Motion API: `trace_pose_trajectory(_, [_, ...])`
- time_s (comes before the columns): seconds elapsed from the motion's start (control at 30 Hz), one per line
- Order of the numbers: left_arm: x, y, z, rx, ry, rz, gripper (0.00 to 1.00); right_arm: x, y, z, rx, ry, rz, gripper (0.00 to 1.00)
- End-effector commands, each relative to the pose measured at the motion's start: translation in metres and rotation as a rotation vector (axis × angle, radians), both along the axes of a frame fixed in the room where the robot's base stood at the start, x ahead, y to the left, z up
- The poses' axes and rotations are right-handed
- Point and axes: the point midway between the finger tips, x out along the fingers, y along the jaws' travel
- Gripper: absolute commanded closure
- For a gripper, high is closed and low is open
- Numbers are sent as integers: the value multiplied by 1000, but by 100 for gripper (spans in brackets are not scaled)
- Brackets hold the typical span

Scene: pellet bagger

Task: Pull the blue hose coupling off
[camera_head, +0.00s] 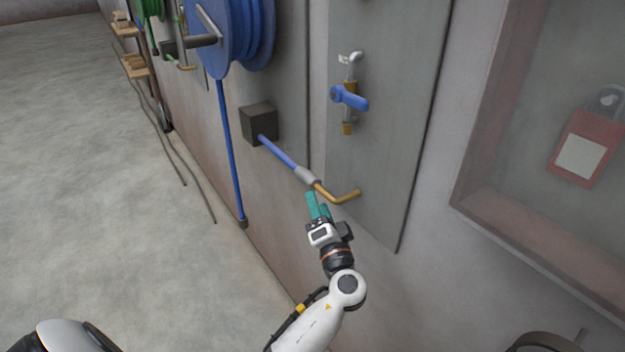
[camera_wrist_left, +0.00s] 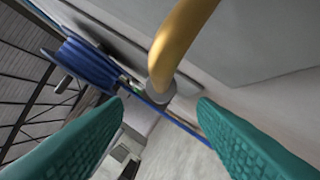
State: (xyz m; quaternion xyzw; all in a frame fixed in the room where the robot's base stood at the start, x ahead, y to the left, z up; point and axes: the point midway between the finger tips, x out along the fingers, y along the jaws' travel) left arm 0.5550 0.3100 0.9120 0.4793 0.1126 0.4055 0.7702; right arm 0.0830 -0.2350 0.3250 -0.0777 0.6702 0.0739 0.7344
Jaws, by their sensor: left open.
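The blue hose (camera_head: 280,152) comes out of a dark box on the wall and ends in a grey coupling (camera_head: 307,176). The coupling meets a bent brass pipe (camera_head: 343,197) that comes from the grey wall panel. My left gripper (camera_head: 317,198) is open, its teal fingertips just below the coupling and pipe joint. In the left wrist view the brass pipe (camera_wrist_left: 180,40) curves down to the grey coupling (camera_wrist_left: 160,98), which appears between the two spread fingers. Contact with the coupling cannot be made out. My right gripper is not in view.
A blue hose reel (camera_head: 232,35) hangs on the wall with a hose going down from it. A valve with a blue handle (camera_head: 349,97) is above the pipe on the panel. A recessed cabinet with a red tag (camera_head: 588,148) is at right. Floor at left is mostly clear.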

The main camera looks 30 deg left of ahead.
Motion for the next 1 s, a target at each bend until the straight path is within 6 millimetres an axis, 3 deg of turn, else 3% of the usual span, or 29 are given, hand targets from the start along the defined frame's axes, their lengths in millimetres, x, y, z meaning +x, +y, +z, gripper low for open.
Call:
trace_pose_trajectory(0.4, [51,57,18,2,3,-1,48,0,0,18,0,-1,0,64])
trace_pose_trajectory(0.87, [60,68,19,0,3,-1,48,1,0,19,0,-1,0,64])
trace_pose_trajectory(1.0, [60,68,19,0,3,-1,67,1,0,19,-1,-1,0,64])
